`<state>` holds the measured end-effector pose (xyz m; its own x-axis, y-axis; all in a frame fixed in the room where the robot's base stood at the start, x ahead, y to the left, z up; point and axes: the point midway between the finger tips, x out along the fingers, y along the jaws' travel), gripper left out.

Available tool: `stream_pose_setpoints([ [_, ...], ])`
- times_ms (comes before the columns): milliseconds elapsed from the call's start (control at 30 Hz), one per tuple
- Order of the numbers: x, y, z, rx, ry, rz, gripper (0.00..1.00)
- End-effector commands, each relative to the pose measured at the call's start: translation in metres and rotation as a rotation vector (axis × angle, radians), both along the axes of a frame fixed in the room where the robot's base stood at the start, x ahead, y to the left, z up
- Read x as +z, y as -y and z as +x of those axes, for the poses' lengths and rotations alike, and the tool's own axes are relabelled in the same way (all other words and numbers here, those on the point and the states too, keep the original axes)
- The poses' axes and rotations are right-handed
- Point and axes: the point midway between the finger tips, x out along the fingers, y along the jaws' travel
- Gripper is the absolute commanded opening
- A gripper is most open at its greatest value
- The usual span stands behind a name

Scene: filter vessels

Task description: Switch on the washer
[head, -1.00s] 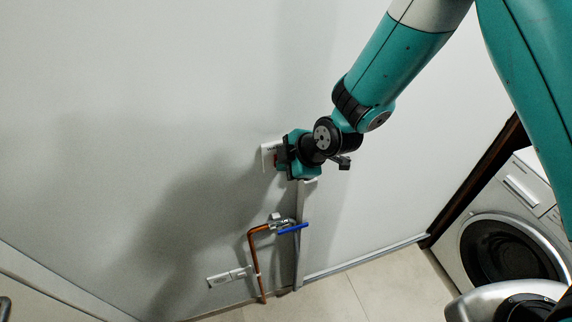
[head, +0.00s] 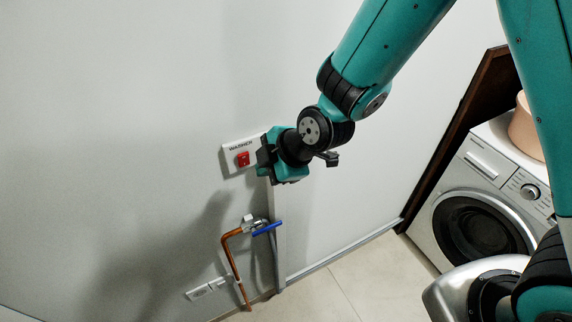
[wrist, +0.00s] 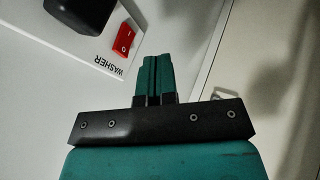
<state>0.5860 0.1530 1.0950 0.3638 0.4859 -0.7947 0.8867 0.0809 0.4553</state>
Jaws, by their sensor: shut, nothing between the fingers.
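A white wall plate (head: 229,161) labelled "WASHER" carries a red rocker switch (head: 243,159) in the head view. The plate (wrist: 88,50) and the red switch (wrist: 123,39) also show in the wrist view, beyond and to the left of the fingertips. Which way the rocker is tipped I cannot tell. My gripper (head: 263,158) is just right of the switch in the head view, overlapping the plate's right edge. In the wrist view my gripper (wrist: 154,62) has its teal fingers together and empty. I see no clear contact with the switch.
A copper pipe (head: 232,262) and a valve with a blue handle (head: 267,229) are on the wall below. A vertical strip (head: 279,240) runs beside them. A front-loading washing machine (head: 450,190) stands at right. A dark block (wrist: 85,10) shows at the wrist view's top left.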

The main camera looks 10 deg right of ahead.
Motion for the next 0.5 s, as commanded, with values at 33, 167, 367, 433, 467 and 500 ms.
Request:
stream_pose_setpoints([
  [33,0.006,0.005,-0.004,-0.001,0.004,0.003,0.00],
  [167,0.023,0.017,-0.015,-0.001,0.002,0.003,0.00],
  [367,0.042,0.030,-0.026,-0.001,0.000,0.002,0.00],
  [433,0.045,0.032,-0.028,0.001,-0.001,0.001,0.00],
  [467,0.046,0.032,-0.029,0.001,-0.001,0.001,0.00],
  [500,0.047,0.033,-0.030,0.001,-0.001,0.001,0.00],
])
